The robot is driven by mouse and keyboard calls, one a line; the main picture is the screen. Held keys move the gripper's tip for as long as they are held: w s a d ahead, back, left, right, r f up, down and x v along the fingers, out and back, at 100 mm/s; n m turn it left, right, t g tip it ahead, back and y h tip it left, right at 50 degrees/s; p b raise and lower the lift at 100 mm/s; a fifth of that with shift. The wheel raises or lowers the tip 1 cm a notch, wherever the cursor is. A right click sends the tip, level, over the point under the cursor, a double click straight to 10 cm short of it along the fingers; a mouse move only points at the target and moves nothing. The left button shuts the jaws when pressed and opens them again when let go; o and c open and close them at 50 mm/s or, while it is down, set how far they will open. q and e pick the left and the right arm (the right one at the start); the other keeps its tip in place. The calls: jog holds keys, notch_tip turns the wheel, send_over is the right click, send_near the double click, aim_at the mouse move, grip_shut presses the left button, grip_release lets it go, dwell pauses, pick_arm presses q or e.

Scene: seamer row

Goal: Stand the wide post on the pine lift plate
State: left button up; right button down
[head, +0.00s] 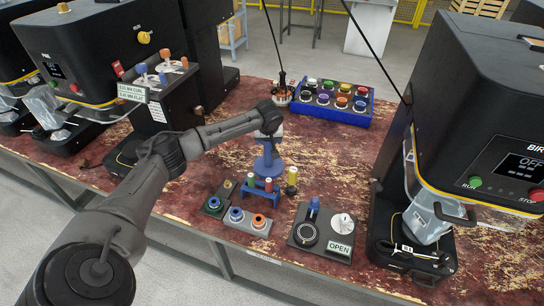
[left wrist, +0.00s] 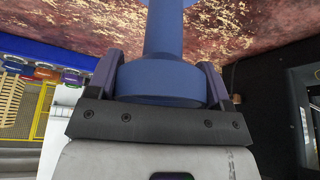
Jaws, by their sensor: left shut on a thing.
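My left gripper (head: 268,136) points down over the middle of the red worn table. It is shut on a blue post (head: 267,164), which has a wide round part and a narrower shaft. In the left wrist view the wide part of the post (left wrist: 160,82) sits between the two fingers (left wrist: 165,85), and the shaft points away from the gripper. I cannot tell in the head view whether its lower end touches the table. No lift plate can be made out as pine; the right machine (head: 480,130) has a name starting "BIR". My right gripper is not in view.
Close in front of the post stand a small blue rack (head: 262,186) and grey holders with rings (head: 246,222). A black fixture with an OPEN sign (head: 340,248) is right of them. A blue tray of colored rolls (head: 335,110) stands behind. Another machine (head: 95,50) is at left.

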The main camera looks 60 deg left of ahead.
aim_at(269, 150)
pick_arm(q)
jog(key=shift+w+d+f, duration=0.1)
jog(key=shift+d+f, duration=0.05)
jog(key=shift+f, duration=0.55)
notch_tip(269, 150, down, 4)
jog(key=shift+f+b, duration=0.1)
jog(key=shift+b, duration=0.5)
jog(key=shift+f, duration=0.15)
jog(key=o, duration=1.3)
